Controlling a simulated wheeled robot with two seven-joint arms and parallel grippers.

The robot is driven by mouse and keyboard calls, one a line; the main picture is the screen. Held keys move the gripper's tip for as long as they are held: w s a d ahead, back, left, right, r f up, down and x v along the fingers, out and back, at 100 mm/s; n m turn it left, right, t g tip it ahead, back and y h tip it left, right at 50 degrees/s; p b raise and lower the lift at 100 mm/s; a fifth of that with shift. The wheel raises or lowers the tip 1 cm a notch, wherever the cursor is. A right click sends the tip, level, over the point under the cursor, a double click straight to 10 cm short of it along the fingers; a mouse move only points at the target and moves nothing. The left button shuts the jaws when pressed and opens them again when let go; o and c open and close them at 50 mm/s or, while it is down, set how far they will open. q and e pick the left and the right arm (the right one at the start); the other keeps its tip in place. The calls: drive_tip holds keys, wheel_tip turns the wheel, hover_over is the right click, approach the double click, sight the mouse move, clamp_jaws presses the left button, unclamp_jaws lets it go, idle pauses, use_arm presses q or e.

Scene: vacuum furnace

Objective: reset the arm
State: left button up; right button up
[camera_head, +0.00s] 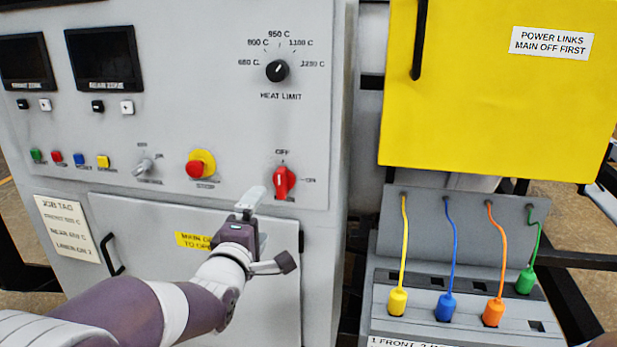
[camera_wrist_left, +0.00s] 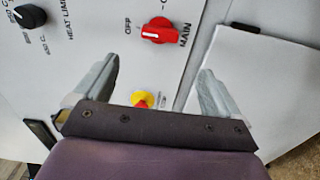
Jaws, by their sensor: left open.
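My left gripper (camera_head: 256,214) is in front of the lower part of the grey control panel, just below and left of the red main switch (camera_head: 284,181). In the left wrist view its two fingers (camera_wrist_left: 155,88) stand wide apart with nothing between them. The red main switch also shows in the left wrist view (camera_wrist_left: 165,30), beyond the fingertips; its white mark points to OFF. The gripper appears apart from the switch. My left arm reaches in from the lower left. My right gripper is not seen.
The red and yellow stop button (camera_head: 196,168) and heat limit knob (camera_head: 277,71) are on the panel. A closed lower door (camera_head: 150,240) is behind my arm. At right, a yellow cover (camera_head: 490,110) is above a link board with yellow, blue, orange and green plugs (camera_head: 445,307).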

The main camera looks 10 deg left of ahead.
use_arm(q)
drive_tip(key=s+f+m+g+y+p, duration=0.1)
drive_tip(key=s+f+m+g, duration=0.3)
drive_tip(key=f+m, duration=0.15)
drive_tip(key=s+f+m+g+p, duration=0.25)
drive_tip(key=f+m+g, duration=0.2)
drive_tip(key=f, duration=0.25)
drive_tip(key=s+d+f+m+g+p, duration=0.1)
drive_tip(key=s+m+g+p, duration=0.5)
drive_tip(key=s, duration=0.9)
drive_tip(key=shift+s+d+m+g, duration=0.15)
drive_tip(key=shift+s+m+g, duration=0.2)
drive_tip(key=shift+m+g, duration=0.6)
